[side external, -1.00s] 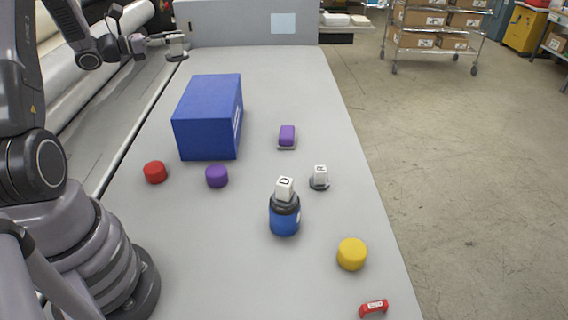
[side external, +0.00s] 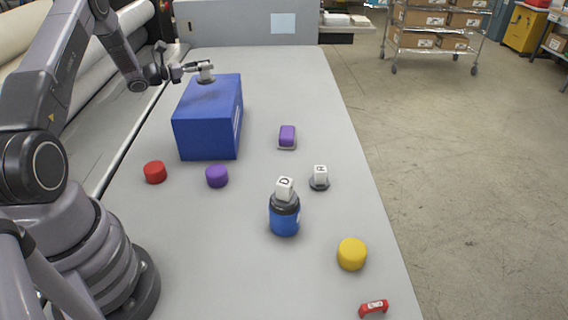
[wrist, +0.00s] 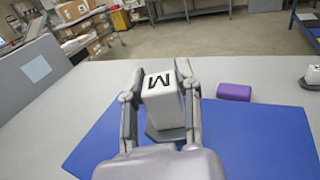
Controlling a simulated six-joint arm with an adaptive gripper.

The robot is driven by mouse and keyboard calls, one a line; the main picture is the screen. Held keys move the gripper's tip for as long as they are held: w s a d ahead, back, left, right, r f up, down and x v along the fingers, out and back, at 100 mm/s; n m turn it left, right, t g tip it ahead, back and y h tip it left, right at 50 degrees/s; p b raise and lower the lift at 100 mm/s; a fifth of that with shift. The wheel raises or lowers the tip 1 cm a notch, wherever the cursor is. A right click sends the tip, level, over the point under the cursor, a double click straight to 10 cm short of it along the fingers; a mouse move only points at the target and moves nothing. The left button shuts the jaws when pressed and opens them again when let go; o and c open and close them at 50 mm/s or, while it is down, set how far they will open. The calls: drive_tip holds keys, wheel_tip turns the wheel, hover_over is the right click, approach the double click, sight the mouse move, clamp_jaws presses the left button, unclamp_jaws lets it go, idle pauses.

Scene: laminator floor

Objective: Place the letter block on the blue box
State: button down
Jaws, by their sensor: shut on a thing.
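A white letter block marked M (wrist: 162,100) on a grey base sits between the two fingers of my gripper (wrist: 158,82), which is shut on it. In the side external view my gripper (side external: 194,67) holds this block (side external: 206,74) over the far part of the blue box (side external: 205,125). In the wrist view the blue box top (wrist: 262,140) spreads under and around the block. I cannot tell whether the base touches the box top. A block marked D (side external: 285,185) stands on a blue jar (side external: 285,218). Another lettered block (side external: 320,174) stands on a dark disc.
A purple block (side external: 287,134) lies right of the box. A red cylinder (side external: 155,172) and a purple cylinder (side external: 217,176) stand in front of it. A yellow cylinder (side external: 352,254) and small red item (side external: 373,308) are near the front right. The box top looks otherwise clear.

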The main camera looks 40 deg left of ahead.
sight(208, 77)
drive_tip(key=shift+w+a+f, duration=0.2)
drive_tip(key=shift+w+f, duration=0.15)
drive_tip(key=shift+f, duration=1.6)
drive_tip(key=shift+f, duration=0.15)
drive_tip(key=c, duration=0.8)
unclamp_jaws()
